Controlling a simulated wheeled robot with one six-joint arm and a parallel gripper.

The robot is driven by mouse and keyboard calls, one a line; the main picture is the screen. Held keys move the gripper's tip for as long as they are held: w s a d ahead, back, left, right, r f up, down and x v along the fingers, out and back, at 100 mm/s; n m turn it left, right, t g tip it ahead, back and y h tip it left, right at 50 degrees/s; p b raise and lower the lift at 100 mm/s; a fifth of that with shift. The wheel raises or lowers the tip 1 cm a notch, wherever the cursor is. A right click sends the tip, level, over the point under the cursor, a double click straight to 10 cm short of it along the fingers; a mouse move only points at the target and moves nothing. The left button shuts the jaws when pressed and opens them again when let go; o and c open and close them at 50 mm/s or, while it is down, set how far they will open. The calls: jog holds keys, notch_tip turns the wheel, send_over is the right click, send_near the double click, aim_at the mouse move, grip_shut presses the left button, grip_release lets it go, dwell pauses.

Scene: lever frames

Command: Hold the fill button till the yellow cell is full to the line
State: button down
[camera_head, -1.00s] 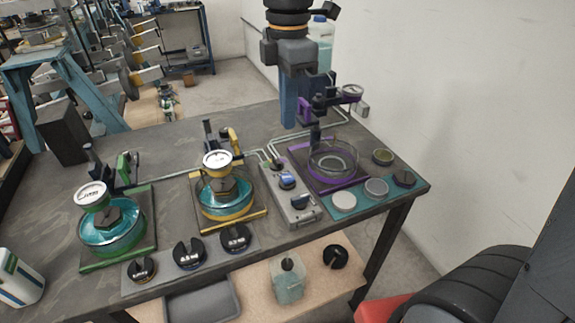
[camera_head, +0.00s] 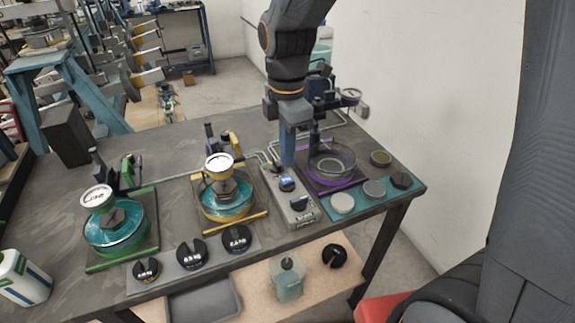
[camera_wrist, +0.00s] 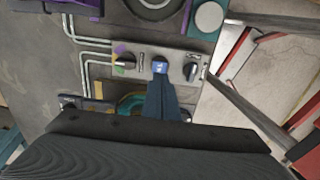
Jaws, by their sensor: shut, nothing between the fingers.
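The yellow cell (camera_head: 252,215) is a round clear vessel with teal liquid, a dark block and a white dial on top, on a yellow-edged base. I cannot make out its line. The grey control panel (camera_head: 303,218) beside it carries a blue button (camera_head: 287,185) between two dark knobs. The button also shows in the wrist view (camera_wrist: 160,64), with a white mark. My gripper (camera_head: 287,163) is shut and empty, pointing down over the panel. In the wrist view, its tip (camera_wrist: 160,78) lies right by the button; I cannot tell whether it touches.
The green cell (camera_head: 120,240) with teal liquid stands at left. The purple cell (camera_head: 332,163) stands close behind my gripper's right side. Slotted dark weights (camera_head: 237,238) lie in front of the yellow cell. Small discs lie on a teal mat (camera_head: 360,206) at right.

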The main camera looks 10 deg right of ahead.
aim_at(288, 181)
jog(key=shift+f+p, duration=0.6)
jog(key=shift+f, duration=1.8)
notch_tip(288, 181, down, 2)
jog(key=shift+f+b, duration=0.1)
jog(key=shift+b, duration=0.4)
jog(key=shift+s+d+f, duration=0.1)
jog(key=shift+s, duration=0.25)
jog(key=shift+f, duration=0.1)
jog(key=shift+w+f, duration=0.1)
dwell(2.2)
notch_tip(288, 181, up, 6)
jog(key=p, duration=0.4)
jog(key=shift+w+f, duration=0.15)
jog(key=shift+f, duration=0.1)
notch_tip(288, 181, up, 10)
jog(key=b, duration=0.2)
jog(key=shift+w+f+b, duration=0.15)
jog(key=shift+f+b, duration=0.1)
jog(key=shift+b, duration=0.15)
